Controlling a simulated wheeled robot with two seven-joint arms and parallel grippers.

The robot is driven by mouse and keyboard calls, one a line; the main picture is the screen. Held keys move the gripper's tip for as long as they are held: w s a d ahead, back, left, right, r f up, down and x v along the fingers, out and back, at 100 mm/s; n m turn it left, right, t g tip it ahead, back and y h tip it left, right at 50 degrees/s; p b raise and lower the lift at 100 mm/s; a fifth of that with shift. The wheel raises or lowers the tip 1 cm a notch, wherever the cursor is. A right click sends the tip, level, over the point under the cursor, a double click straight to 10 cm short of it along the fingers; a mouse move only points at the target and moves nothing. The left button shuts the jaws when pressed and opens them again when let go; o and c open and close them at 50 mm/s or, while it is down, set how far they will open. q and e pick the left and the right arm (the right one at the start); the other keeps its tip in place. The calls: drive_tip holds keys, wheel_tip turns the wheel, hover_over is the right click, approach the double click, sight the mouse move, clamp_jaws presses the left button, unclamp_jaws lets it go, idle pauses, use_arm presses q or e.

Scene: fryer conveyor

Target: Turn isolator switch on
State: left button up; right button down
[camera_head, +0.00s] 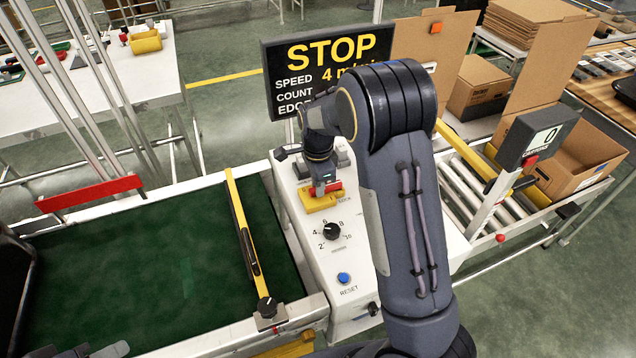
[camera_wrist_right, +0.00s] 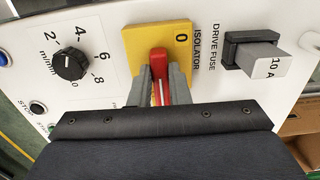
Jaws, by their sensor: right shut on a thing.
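The isolator switch is a red handle (camera_wrist_right: 158,62) on a yellow plate (camera_wrist_right: 139,36) marked 0, set in the white control panel. In the head view the yellow plate (camera_head: 318,204) shows just below my right gripper (camera_head: 326,188). In the right wrist view the two grey fingers (camera_wrist_right: 162,90) stand on either side of the red handle and are shut on it. The handle's exact turn angle is hard to tell. Grey parts that look like my left gripper (camera_head: 92,351) show at the bottom left edge of the head view, mostly cut off.
Beside the switch are a drive fuse (camera_wrist_right: 255,55) and a black speed dial (camera_wrist_right: 70,66). A blue reset button (camera_head: 344,278) sits lower on the panel. A STOP display (camera_head: 330,68) stands behind it. A green belt (camera_head: 150,250) lies left, cardboard boxes (camera_head: 580,155) right.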

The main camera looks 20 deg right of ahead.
drive_tip(key=c, duration=1.4)
unclamp_jaws()
drive_tip(key=shift+o, duration=0.2)
drive_tip(key=shift+r, duration=3.95)
